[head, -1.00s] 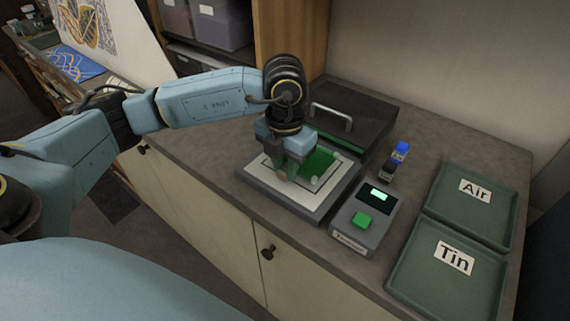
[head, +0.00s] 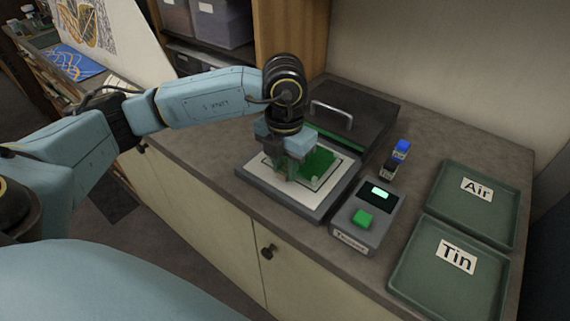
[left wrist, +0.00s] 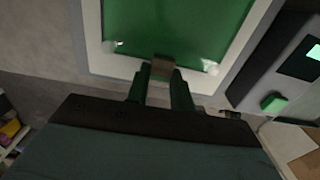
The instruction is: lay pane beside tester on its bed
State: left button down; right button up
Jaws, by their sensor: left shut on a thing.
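A green pane (head: 317,163) lies flat over the white bed (head: 305,202) of the tester, inside the bed's dark outline; I cannot tell if it fully touches. My left gripper (head: 287,172) is over the pane's near-left edge, pointing down, shut on a small brownish tab at that edge. In the left wrist view the pane (left wrist: 180,30) fills the top, and the fingers (left wrist: 161,85) close on the tab (left wrist: 162,68). The tester's control box (head: 367,215) with a lit screen and green button stands right of the bed. My right gripper is not in view.
Behind the bed is a dark raised lid (head: 350,110) with a metal handle. Green trays labelled Air (head: 480,215) and Tin (head: 440,285) lie at the right. The counter's back right is clear.

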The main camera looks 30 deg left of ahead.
pick_arm(q)
jog(key=shift+f+b, duration=0.25)
jog(key=shift+b, duration=0.35)
dwell(1.0)
jog(key=c, duration=1.1)
grip_release()
jog(key=shift+c, duration=0.2)
notch_tip(320, 180, up, 13)
jog(key=shift+r, duration=0.2)
